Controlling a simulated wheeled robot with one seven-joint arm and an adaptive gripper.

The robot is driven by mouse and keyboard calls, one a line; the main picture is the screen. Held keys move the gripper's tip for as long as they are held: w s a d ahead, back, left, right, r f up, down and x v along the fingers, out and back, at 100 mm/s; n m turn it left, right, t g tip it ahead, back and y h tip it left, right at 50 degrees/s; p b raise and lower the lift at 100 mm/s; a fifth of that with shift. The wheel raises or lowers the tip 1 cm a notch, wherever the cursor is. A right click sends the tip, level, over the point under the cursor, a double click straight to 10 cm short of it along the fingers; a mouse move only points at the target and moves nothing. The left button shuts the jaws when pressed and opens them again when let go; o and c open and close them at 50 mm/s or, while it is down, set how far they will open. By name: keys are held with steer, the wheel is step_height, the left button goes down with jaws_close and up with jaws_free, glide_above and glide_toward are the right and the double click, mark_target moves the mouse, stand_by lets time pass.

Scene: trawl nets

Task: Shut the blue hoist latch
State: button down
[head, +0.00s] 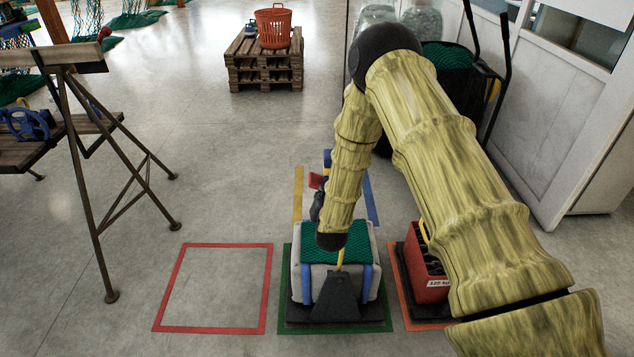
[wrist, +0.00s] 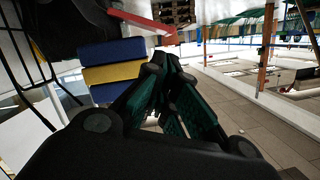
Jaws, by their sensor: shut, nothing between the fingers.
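In the head view a small blue part (head: 328,157) and a red piece (head: 317,181) show beside my forearm, at the far side of the grey crate with green net. I cannot tell whether the blue part is the hoist latch, or whether it is open; my arm hides much of that spot. My gripper (head: 317,205) is mostly hidden behind the forearm there. In the wrist view my gripper (wrist: 165,62) is shut and empty. Near its tips are a red bar (wrist: 143,22), a blue block (wrist: 112,52) and a yellow block (wrist: 111,73), with another blue block below.
The grey crate (head: 300,272) stands on a dark base inside a green floor outline. A red weight box (head: 430,288) is close on its right. An empty red floor square (head: 168,290) lies left. A trestle (head: 100,215) stands farther left, and a pallet stack (head: 263,72) at the back.

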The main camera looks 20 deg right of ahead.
steer(key=p, duration=0.2)
glide_toward(320, 182)
steer(key=w+r, duration=0.2)
steer(key=w, duration=0.3)
steer(key=shift+w+a, duration=0.3)
steer(key=shift+a, duration=0.05)
stand_by(0.3)
